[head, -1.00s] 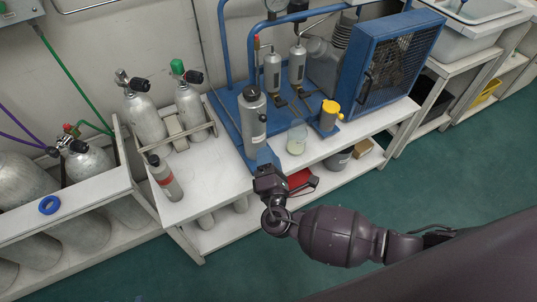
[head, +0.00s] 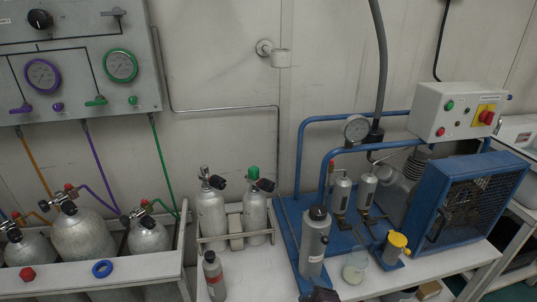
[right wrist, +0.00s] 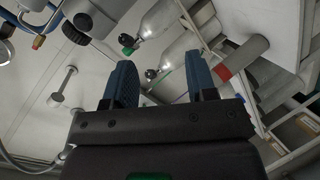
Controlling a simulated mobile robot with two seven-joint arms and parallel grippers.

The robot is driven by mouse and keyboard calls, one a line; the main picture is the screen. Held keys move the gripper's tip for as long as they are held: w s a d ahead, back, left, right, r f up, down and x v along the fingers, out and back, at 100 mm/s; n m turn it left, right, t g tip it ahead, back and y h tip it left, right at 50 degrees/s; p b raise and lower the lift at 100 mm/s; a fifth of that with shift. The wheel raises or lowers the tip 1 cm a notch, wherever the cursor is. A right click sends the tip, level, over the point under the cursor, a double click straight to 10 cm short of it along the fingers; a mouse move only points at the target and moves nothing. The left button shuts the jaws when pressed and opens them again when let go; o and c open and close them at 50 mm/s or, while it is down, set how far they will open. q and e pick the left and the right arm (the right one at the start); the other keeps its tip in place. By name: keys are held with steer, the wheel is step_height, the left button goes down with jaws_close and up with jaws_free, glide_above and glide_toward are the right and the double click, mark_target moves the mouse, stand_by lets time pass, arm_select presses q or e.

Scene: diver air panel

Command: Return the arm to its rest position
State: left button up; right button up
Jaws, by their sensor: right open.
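My right gripper shows in the right wrist view (right wrist: 161,82) with its two blue fingers apart and nothing between them. The rest of my right arm is below the picture. My left gripper is in neither view.
The blue compressor (head: 465,210) stands right. A gauge panel (head: 75,65) hangs on the wall.

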steer(key=s+d+f+m+g+h+p, duration=0.1)
steer(key=s+d+m, duration=0.5)
steer(key=s, duration=0.6)
steer(key=s+d+f+m+g+h+p, duration=0.1)
steer(key=s+d+m+p, duration=0.1)
steer(key=s+d+m, duration=0.5)
steer(key=s+d, duration=0.3)
steer(key=s, duration=0.1)
steer(key=shift+s+d+g, duration=0.35)
steer(key=shift+g, duration=0.05)
